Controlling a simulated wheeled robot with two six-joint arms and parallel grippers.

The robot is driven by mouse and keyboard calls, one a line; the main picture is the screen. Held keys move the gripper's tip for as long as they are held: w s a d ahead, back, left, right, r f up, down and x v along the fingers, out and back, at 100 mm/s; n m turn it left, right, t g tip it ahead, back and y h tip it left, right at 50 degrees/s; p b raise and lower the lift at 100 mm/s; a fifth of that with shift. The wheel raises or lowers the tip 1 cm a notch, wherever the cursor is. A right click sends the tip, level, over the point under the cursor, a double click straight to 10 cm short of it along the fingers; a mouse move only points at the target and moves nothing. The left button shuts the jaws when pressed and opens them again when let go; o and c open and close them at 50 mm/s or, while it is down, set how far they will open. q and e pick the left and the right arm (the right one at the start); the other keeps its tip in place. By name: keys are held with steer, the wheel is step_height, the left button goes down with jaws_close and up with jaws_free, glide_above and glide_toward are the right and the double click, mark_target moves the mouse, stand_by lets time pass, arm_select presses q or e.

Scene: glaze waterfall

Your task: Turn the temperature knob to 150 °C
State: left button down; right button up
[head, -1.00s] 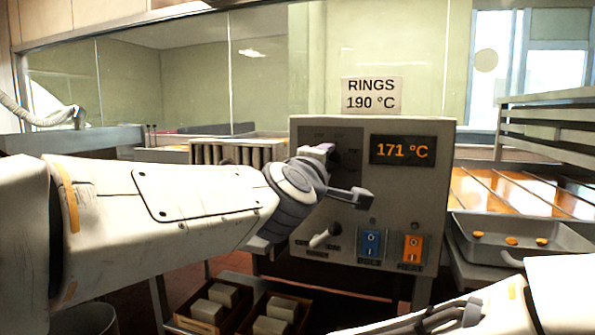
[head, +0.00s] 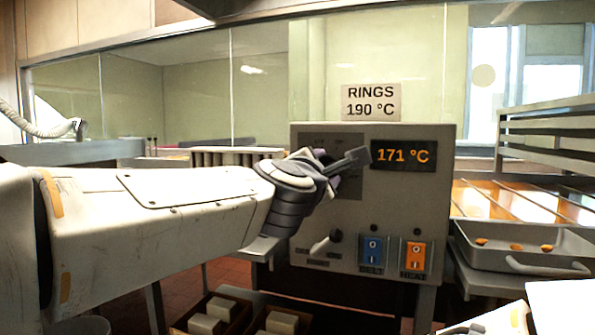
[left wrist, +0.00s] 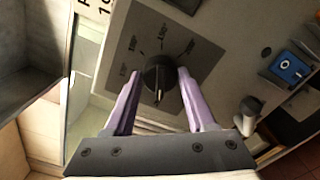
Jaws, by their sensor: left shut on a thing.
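The dark round temperature knob (left wrist: 159,72) sits on a dark dial plate (left wrist: 127,50) with printed marks, too small to read surely. A pale pointer line on the knob faces the bottom of the left wrist view. My left gripper (head: 326,163) is shut on the knob, with a pale purple finger on either side of it. In the head view the gripper hides the knob. The orange display (head: 403,153) on the grey control box (head: 340,262) reads 171 °C. My right gripper is not in view; only part of that arm shows at bottom right.
A sign (head: 371,102) reading RINGS 190 °C stands on the box. Below are a small lever (head: 322,246), a blue switch (head: 371,250) and an orange HEAT switch (head: 413,255). A grey tray (head: 515,258) with several small orange pieces stands at the right.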

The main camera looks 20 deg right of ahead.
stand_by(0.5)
arm_select(q)
steer(key=shift+c, duration=1.1)
jaws_free()
steer(key=v, duration=1)
steer(key=shift+s+a, duration=0.2)
